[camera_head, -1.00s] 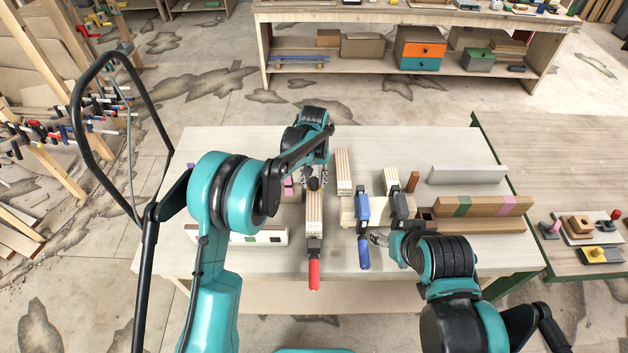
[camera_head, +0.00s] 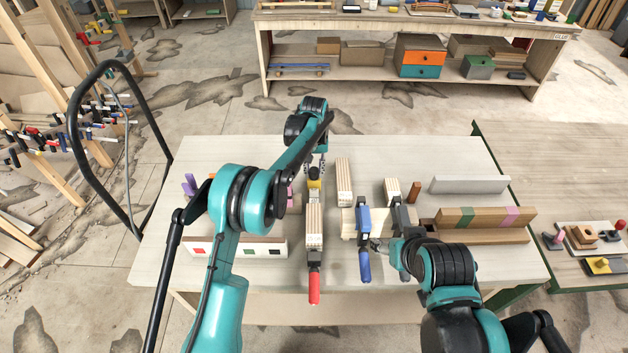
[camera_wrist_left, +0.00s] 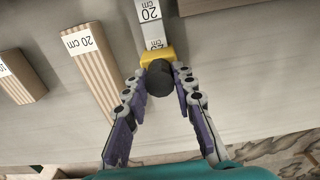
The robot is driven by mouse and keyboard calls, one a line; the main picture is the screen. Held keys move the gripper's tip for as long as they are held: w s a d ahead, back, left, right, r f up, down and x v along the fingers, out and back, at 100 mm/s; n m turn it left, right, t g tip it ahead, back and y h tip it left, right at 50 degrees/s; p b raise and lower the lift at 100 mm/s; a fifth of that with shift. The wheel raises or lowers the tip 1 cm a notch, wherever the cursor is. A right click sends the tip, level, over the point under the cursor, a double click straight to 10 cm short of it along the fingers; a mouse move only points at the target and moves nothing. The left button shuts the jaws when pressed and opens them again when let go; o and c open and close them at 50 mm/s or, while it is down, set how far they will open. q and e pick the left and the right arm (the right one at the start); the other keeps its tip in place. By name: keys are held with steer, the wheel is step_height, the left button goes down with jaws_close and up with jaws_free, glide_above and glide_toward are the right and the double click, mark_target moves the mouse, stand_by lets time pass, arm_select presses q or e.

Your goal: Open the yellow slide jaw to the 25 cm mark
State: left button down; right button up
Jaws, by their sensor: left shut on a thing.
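The yellow slide jaw (camera_head: 314,182) sits on the pale bar of the red-handled clamp (camera_head: 314,286), beyond a light wooden block (camera_head: 314,225). In the left wrist view the yellow jaw (camera_wrist_left: 157,53) lies across the bar at a partly covered label that seems to read 25 cm. A 20 cm label (camera_wrist_left: 150,13) shows further up the bar. My left gripper (camera_head: 315,168) is shut on the jaw's black knob (camera_wrist_left: 160,78), with a finger on each side. My right gripper (camera_head: 377,244) is beside the blue-handled clamp (camera_head: 363,230); its fingers are too small to read.
Several wooden blocks lie around, one with a 20 cm label (camera_wrist_left: 78,40). A white strip with coloured squares (camera_head: 262,248) lies at left. Long timbers (camera_head: 485,217) and a grey bar (camera_head: 468,184) lie at right. The table's back edge is clear.

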arm_select(q)
steer(key=shift+w, duration=0.75)
steer(key=shift+s, duration=0.2)
steer(key=c, duration=1.5)
jaws_free()
arm_select(e)
steer(key=shift+w, duration=0.3)
arm_select(q)
steer(key=shift+r, duration=0.1)
step_height(320, 180, up, 12)
